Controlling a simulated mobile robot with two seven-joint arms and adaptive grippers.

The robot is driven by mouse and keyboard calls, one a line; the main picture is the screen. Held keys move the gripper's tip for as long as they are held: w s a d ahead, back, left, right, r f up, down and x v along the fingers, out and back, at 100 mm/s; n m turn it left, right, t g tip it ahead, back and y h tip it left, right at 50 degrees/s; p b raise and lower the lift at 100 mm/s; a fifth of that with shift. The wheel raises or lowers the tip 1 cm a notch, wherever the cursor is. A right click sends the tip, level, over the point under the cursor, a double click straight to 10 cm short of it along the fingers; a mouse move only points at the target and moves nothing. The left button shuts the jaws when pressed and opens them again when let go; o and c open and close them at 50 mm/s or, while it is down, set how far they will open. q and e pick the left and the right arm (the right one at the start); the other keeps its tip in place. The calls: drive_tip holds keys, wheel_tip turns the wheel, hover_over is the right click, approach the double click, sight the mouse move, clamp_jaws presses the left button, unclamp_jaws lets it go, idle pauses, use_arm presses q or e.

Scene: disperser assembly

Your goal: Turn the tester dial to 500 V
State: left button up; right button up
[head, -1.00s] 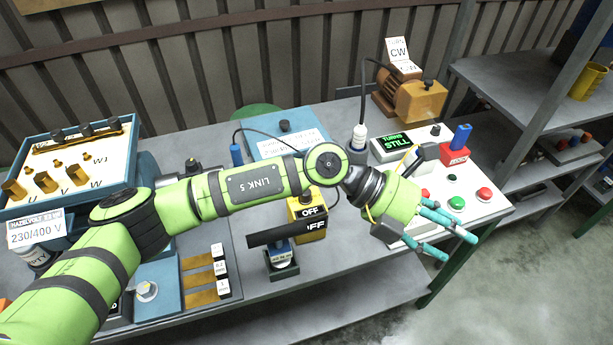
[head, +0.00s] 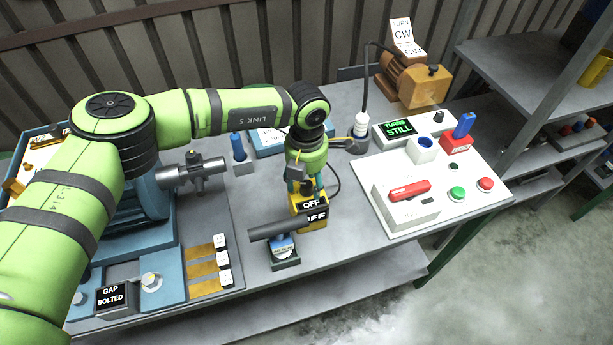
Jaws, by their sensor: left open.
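A flat blue box (head: 264,151) with a white label, which looks like the tester, lies at the back middle of the bench. My left arm crosses in front of it and hides most of it. I see no dial on it now, and its label is unreadable. My left gripper (head: 307,188) points down just right of the blue box, over the yellow OFF switch box (head: 316,221). Its teal fingers are apart and I see nothing held between them. I cannot tell whether they touch the yellow box. My right gripper is not in view.
A blue probe (head: 238,147) stands left of the gripper. The white control panel (head: 437,183) with red handle and buttons is at right. An orange motor (head: 412,82) stands behind it.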

use_arm(q)
drive_tip(key=shift+s+f, duration=0.1)
drive_tip(key=shift+f, duration=0.2)
clamp_jaws()
